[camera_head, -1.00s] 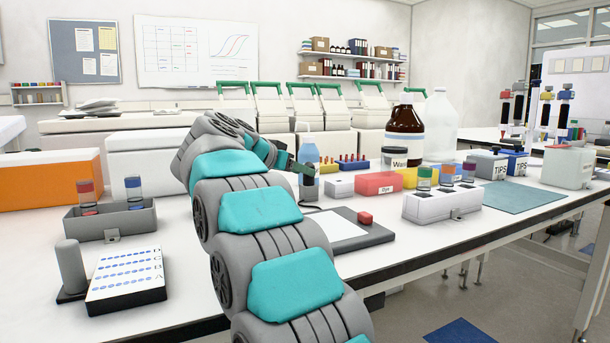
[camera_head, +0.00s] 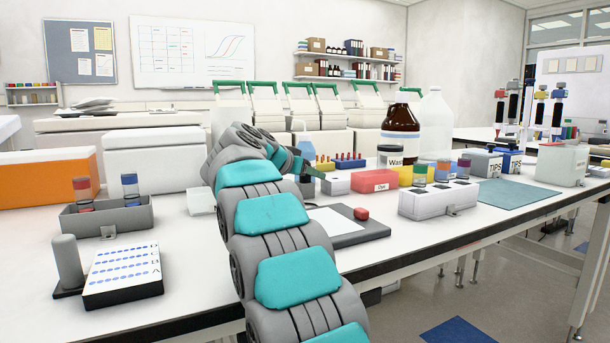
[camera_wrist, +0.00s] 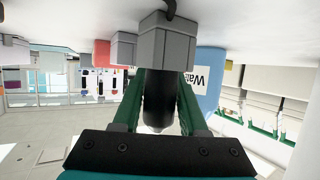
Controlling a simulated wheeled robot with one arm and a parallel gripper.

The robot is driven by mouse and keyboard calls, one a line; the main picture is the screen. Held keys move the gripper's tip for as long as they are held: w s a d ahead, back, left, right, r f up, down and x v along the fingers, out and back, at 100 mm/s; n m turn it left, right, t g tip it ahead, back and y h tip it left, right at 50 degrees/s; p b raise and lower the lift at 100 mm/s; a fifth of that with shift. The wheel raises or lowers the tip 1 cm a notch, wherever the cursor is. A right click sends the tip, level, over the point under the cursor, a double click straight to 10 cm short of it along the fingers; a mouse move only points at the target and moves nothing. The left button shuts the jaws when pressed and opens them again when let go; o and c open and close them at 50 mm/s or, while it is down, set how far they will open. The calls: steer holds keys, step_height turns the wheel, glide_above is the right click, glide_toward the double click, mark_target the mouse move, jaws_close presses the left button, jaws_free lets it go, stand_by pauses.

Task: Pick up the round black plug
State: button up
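My gripper (camera_wrist: 160,88) has two green fingers, spread apart. In the wrist view, which is upside down, a dark round piece (camera_wrist: 159,98), which looks like the black plug, shows between the fingers, with a pale end. Behind it is a grey block-shaped device (camera_wrist: 165,46) with a black part and a cord at the table. I cannot tell whether the fingers touch the dark piece. In the head view my gripper (camera_head: 308,170) is at the dark grey device (camera_head: 307,187), and my arm hides much of it; the plug cannot be made out there.
A blue-liquid bottle (camera_head: 307,149) stands just behind. A flat plate with a red knob (camera_head: 361,213) lies in front. The waste container (camera_head: 391,155) and brown bottle (camera_head: 402,125) stand behind right.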

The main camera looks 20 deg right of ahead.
steer(key=c, duration=0.4)
steer(key=shift+r+p, duration=0.8)
steer(key=shift+r, duration=1)
steer(key=s+a+r, duration=0.1)
steer(key=s+a, duration=0.7)
steer(key=a, duration=0.5)
steer(key=shift+s+a+r, duration=0.2)
steer(key=shift+a, duration=0.1)
steer(key=shift+d, duration=0.1)
